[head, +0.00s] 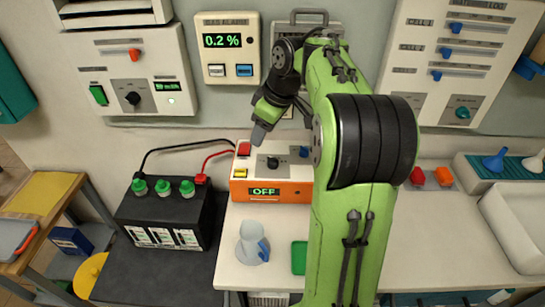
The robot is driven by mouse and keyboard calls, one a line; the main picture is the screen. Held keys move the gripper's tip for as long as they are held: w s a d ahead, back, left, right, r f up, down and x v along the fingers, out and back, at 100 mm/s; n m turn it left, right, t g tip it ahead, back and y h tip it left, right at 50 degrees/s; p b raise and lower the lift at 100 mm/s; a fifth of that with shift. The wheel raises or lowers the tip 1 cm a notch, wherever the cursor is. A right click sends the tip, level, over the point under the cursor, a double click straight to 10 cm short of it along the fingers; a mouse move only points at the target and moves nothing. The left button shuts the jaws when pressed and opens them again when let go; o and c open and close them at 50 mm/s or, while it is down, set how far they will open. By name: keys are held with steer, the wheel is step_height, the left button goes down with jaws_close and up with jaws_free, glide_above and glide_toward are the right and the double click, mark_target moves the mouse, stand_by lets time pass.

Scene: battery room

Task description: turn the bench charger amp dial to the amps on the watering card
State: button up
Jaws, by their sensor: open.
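The bench charger (301,193) is an orange box with a pale top, standing on the white bench below the wall. Its front display (264,191) reads OFF. On its top are a black dial (272,162), a blue knob (303,151), a red block (244,150) and a yellow block (240,174). Which knob is the amp dial is too small to read. My gripper (258,134) is above the charger's back left, close to the red block in the picture, and holds nothing visible. My arm hides the charger's right end. A watering log panel (480,50) hangs at right; I cannot read any amps on it.
A black battery (165,235) with green caps stands left of the charger; black and red cables run between them. A clear jug (252,245) and a green item (299,258) lie in front. A wall display (222,41) reads 0.2 %. A white basin (515,225) is right.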

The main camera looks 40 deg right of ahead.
steer(key=n, duration=0.1)
glide_toward(275, 159)
steer(key=shift+y, duration=0.4)
steer(key=b+x, duration=0.1)
steer(key=x, duration=0.2)
steer(key=b+x, duration=0.2)
steer(key=x, duration=0.1)
steer(key=d+b+x, duration=0.1)
steer(key=x, duration=0.3)
steer(key=c, duration=0.8)
steer(key=shift+o, duration=0.2)
